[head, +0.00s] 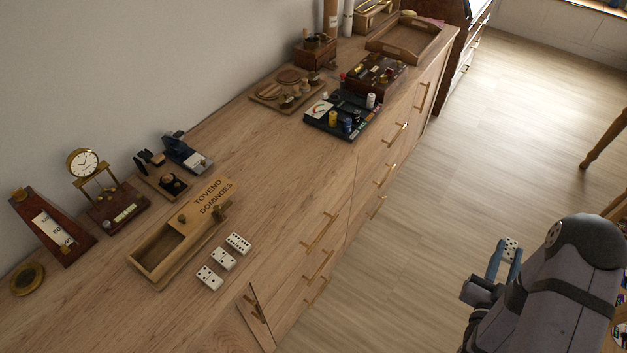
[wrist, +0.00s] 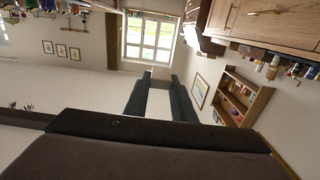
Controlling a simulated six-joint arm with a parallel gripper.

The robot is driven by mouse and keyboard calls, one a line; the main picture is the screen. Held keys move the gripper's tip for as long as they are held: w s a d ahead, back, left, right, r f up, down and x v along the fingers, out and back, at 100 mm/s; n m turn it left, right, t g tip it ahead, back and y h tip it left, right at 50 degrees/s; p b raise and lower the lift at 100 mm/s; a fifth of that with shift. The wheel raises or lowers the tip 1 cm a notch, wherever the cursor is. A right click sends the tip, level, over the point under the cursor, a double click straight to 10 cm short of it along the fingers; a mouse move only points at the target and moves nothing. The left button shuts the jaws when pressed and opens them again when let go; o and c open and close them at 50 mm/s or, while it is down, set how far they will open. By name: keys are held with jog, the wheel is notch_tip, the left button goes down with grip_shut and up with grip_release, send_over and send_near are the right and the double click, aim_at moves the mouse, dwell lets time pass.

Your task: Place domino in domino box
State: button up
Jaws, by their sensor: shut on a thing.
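My gripper (head: 506,250) is at the lower right of the head view, over the floor and well away from the cabinet. It is shut on a white domino (head: 511,246) with black pips, held between the blue-grey fingers. The wooden domino box (head: 152,273), marked "Tovend Dominoes", lies on the cabinet top, its lid slid aside so the inside shows. Three white dominoes (head: 223,259) lie in a row just right of the box. In the wrist view the two dark fingers (wrist: 150,103) point into the room; the domino cannot be made out there.
The wooden cabinet (head: 290,170) runs along the wall with handles on its front. Behind the box stand a clock (head: 84,163), a metronome-like piece (head: 52,228) and small desk items. A board game (head: 343,115) and tray (head: 403,38) stand farther back. Bare wood lies around the dominoes.

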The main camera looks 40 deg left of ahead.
jog(key=s+a+n+g+y+b, duration=0.25)
jog(key=a+n+y, duration=0.35)
jog(key=a, duration=1.3)
jog(key=s+a+r+n+g+y+b, duration=0.35)
jog(key=s+a+y, duration=0.6)
jog(key=a, duration=0.75)
jog(key=s+a+r+n+g+y+b, duration=0.1)
jog(key=s+a+r+n+g, duration=0.3)
jog(key=s, duration=0.8)
jog(key=s+a+r+n+g+b, duration=0.15)
jog(key=s+a+g, duration=0.35)
jog(key=s, duration=0.6)
jog(key=s+a+r+n+g+y+b, duration=0.1)
jog(key=s+a+r+n+g, duration=0.3)
jog(key=s, duration=0.8)
notch_tip(320, 180, down, 9)
jog(key=a, duration=0.3)
jog(key=shift+w+m, duration=0.3)
jog(key=shift+r, duration=0.1)
jog(key=shift+f, duration=2.9)
